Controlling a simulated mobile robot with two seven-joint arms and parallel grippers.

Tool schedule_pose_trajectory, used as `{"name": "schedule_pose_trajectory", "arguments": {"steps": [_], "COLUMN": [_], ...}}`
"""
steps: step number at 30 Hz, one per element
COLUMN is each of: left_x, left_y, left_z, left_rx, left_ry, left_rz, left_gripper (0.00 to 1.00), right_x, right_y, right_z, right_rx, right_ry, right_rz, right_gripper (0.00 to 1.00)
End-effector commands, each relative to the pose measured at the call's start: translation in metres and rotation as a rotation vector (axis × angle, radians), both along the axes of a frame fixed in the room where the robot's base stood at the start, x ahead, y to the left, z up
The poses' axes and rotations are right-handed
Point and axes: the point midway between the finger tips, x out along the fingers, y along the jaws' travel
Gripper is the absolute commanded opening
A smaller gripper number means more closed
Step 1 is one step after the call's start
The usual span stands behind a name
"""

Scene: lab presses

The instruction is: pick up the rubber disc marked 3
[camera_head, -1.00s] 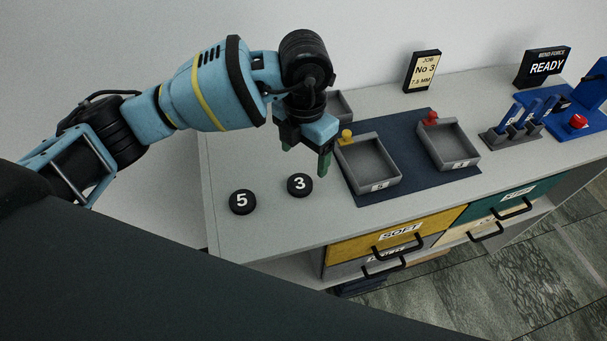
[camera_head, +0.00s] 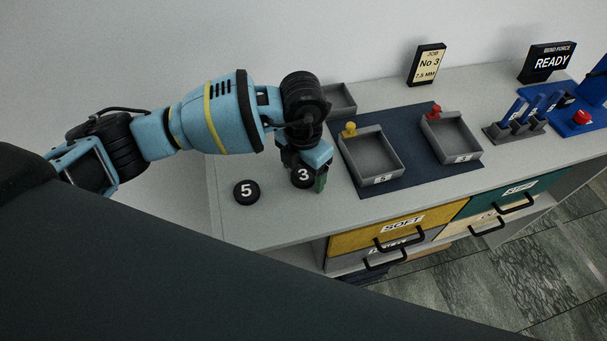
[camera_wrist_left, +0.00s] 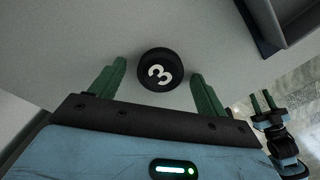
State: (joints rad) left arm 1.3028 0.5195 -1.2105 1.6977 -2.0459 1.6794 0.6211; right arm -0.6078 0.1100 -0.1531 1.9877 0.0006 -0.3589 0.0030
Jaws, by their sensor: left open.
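The black rubber disc marked 3 (camera_head: 302,177) lies flat on the grey bench top, partly hidden by my left gripper in the head view. My left gripper (camera_head: 306,183) is open and low over it, pointing down. In the left wrist view the disc marked 3 (camera_wrist_left: 160,70) shows whole, between and slightly beyond the green fingertips of the left gripper (camera_wrist_left: 158,78), with a gap on each side. A second black disc, marked 5 (camera_head: 246,191), lies to the left on the bench. A green-fingered gripper, apparently my right (camera_wrist_left: 268,100), shows small at the right edge of the wrist view.
A dark mat (camera_head: 405,180) with two grey trays, one with a yellow knob (camera_head: 349,130) and one with a red knob (camera_head: 436,111), lies right of the gripper. Another grey tray (camera_head: 341,101) stands behind. The bench left of the disc marked 5 is clear.

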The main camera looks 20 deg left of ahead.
Motion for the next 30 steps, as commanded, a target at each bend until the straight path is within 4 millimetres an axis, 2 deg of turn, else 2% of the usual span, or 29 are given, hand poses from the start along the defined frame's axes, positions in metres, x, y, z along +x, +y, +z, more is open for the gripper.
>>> {"name": "schedule_pose_trajectory", "arguments": {"steps": [5,16,25,30], "left_x": [0.0,0.0,0.0,0.001], "left_y": [0.0,0.0,0.0,0.0], "left_z": [0.0,0.001,0.002,0.013], "left_rx": [0.0,0.0,-0.001,-0.003], "left_ry": [-0.001,-0.001,-0.002,-0.003], "left_rz": [0.0,0.0,0.0,0.001], "left_gripper": [0.75,0.28,0.27,0.27], "right_x": [0.0,-0.001,-0.001,-0.002], "right_y": [0.0,-0.001,-0.002,-0.002], "right_z": [0.0,-0.001,-0.001,-0.002], "right_rx": [0.0,-0.003,-0.006,-0.006], "right_ry": [0.0,0.001,0.003,0.004], "right_rz": [0.0,0.003,0.006,0.006], "right_gripper": [0.36,0.36,0.36,0.36]}}
